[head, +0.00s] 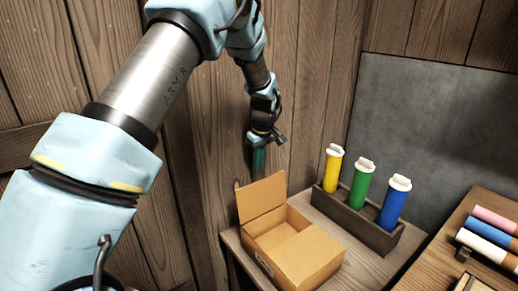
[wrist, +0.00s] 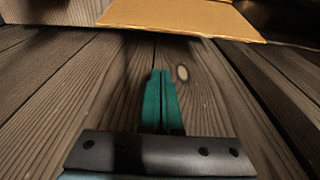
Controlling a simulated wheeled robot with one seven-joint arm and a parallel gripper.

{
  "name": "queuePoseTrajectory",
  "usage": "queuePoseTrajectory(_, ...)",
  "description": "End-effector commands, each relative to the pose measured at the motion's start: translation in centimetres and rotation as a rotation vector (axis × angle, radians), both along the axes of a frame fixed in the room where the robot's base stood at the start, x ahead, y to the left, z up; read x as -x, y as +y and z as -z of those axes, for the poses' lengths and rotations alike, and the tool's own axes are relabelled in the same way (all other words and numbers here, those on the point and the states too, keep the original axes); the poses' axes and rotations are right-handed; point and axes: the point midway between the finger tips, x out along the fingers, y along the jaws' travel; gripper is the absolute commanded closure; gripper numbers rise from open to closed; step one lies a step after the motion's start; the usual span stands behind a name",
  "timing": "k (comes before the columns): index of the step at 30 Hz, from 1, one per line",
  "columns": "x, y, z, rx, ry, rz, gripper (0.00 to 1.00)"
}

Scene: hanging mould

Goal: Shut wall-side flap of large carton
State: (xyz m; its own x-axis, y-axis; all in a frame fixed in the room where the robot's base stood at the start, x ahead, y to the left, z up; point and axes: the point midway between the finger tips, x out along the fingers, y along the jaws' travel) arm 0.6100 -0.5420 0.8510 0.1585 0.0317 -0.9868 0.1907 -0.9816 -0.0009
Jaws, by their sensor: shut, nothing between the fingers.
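The large carton (head: 318,268) is brown cardboard and sits on a wooden surface near the plank wall. Its wall-side flap (head: 262,198) stands up, roughly upright, at the back left. The near right part of the top is covered by a flap lying flat (head: 305,255); an opening shows beside it. My gripper (head: 258,165) has teal fingers pointing down, just above and behind the upright flap's top edge. In the wrist view the teal fingers (wrist: 160,88) are together with nothing between them. A cardboard panel (wrist: 180,16), likely the flap, crosses the top there, apart from the fingertips.
A dark wooden rack (head: 355,220) right of the carton holds yellow (head: 332,170), green (head: 361,187) and blue (head: 394,205) cylinders with white caps. Coloured rolls (head: 488,240) lie at the far right. The plank wall (head: 305,90) is close behind my gripper.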

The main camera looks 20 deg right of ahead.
Motion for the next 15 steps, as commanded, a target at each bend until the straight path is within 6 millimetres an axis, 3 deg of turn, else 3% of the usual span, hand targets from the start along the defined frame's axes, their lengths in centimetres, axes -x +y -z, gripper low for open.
queuePoseTrajectory(3,-0.2,0.1,1.9,-0.001,0.002,-0.001,1.0)
queuePoseTrajectory(9,2.7,-0.6,1.1,0.002,0.001,0.001,1.0)
queuePoseTrajectory(15,3.5,-0.7,1.1,0.004,-0.001,-0.001,1.0)
